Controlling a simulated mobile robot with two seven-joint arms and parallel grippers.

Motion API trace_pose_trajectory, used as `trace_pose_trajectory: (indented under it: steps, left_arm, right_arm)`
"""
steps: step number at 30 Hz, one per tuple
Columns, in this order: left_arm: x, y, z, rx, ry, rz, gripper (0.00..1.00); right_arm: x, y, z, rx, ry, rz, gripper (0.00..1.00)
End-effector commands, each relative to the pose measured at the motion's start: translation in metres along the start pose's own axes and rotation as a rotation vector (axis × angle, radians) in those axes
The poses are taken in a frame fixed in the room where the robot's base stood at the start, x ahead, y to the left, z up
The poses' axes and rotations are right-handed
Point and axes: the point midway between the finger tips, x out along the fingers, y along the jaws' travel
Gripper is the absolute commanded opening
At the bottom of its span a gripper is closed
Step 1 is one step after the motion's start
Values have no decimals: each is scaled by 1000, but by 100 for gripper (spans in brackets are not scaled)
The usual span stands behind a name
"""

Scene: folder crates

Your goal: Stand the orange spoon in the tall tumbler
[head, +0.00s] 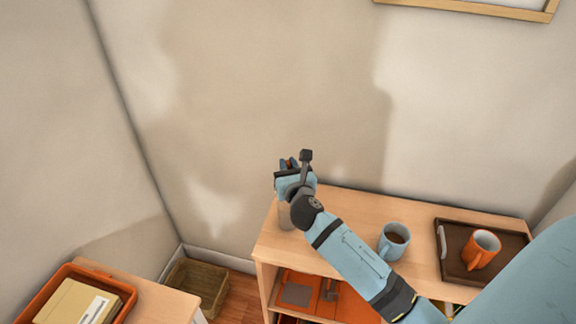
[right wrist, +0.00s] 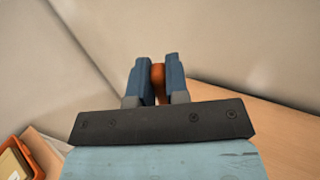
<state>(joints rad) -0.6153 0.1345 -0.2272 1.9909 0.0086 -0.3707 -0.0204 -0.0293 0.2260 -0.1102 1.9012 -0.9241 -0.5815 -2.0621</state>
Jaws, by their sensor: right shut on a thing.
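My right gripper (head: 289,164) is above the left end of the wooden shelf unit. In the right wrist view its two blue fingers (right wrist: 158,80) are shut on the orange spoon (right wrist: 158,72), of which only a narrow orange part shows between them. A pale greyish-tan cylinder, which looks like the tall tumbler (head: 286,217), stands on the shelf top just below the gripper, partly hidden by my wrist. I cannot tell whether the spoon's lower end is inside it or above it. My left gripper is not in view.
An orange crate (head: 54,281) with a folder is at lower left. A wicker basket (head: 197,286) sits on the floor.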

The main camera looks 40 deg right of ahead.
Motion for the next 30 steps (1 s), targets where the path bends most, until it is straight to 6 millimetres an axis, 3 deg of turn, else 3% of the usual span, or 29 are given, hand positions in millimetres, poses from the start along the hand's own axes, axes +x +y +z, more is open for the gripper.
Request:
trace_pose_trajectory:
  steps: [30]
  left_arm:
    - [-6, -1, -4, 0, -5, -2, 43]
  right_arm:
    - [0, 0, -2, 0, 0, 0, 0]
